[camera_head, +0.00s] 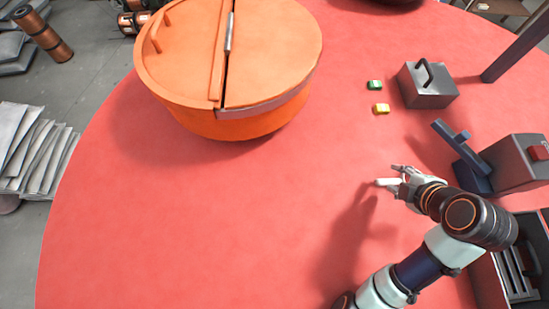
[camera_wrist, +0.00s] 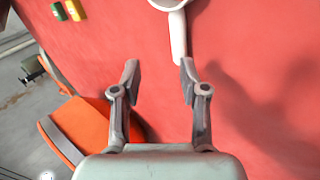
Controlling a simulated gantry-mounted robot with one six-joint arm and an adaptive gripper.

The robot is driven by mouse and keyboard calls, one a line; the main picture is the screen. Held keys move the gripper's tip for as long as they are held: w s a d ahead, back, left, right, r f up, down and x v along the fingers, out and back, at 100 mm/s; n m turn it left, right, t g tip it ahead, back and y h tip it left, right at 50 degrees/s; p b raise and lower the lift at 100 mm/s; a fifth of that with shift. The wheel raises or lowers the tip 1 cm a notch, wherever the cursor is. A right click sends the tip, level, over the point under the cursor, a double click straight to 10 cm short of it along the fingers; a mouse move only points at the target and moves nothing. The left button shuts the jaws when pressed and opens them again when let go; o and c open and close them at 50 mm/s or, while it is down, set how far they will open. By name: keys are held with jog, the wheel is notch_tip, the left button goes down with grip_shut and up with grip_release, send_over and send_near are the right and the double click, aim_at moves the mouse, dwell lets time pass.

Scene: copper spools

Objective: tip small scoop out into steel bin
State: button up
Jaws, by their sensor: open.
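The small scoop shows in the wrist view as a white, ring-like bowl cut off by the top edge, with a pale handle (camera_wrist: 178,36) running down toward my gripper. My gripper (camera_wrist: 158,72) is open. Its right fingertip is close to the handle's lower end; I cannot tell whether they touch. In the head view my gripper (camera_head: 386,175) is low over the red table; a white piece shows at its fingers, and I cannot tell whether it is the scoop. A grey metal box with a top handle (camera_head: 424,94) stands farther back; whether it is the steel bin is unclear.
A large round orange container (camera_head: 235,126) with a split lid stands at the back left. Green (camera_head: 375,85) and yellow (camera_head: 381,109) blocks lie beside the metal box. A dark device with a lever (camera_head: 515,163) stands right of my gripper. The table's left and front are clear.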

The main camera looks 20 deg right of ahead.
jog(key=w+a+r+m+t, duration=0.2)
jog(key=w+a+m, duration=0.3)
jog(key=a, duration=0.5)
jog(key=w+a+r+m+t, duration=0.1)
jog(key=w+a+m, duration=0.1)
jog(key=w+a, duration=0.7)
jog(key=s+a+r+m+t+y, duration=0.1)
jog(key=a+r+m+t, duration=0.15)
jog(key=a, duration=0.55)
jog(key=s+a+r+m+t+y, duration=0.15)
jog(key=a+m, duration=0.25)
jog(key=a, duration=0.5)
notch_tip(320, 180, up, 7)
jog(key=g+p, duration=0.1)
jog(key=p, duration=0.5)
jog(key=shift+d+r+p, duration=0.2)
jog(key=shift+p, duration=0.15)
jog(key=shift+o, duration=0.6)
jog(key=shift+f+b, duration=0.4)
jog(key=shift+f, duration=0.05)
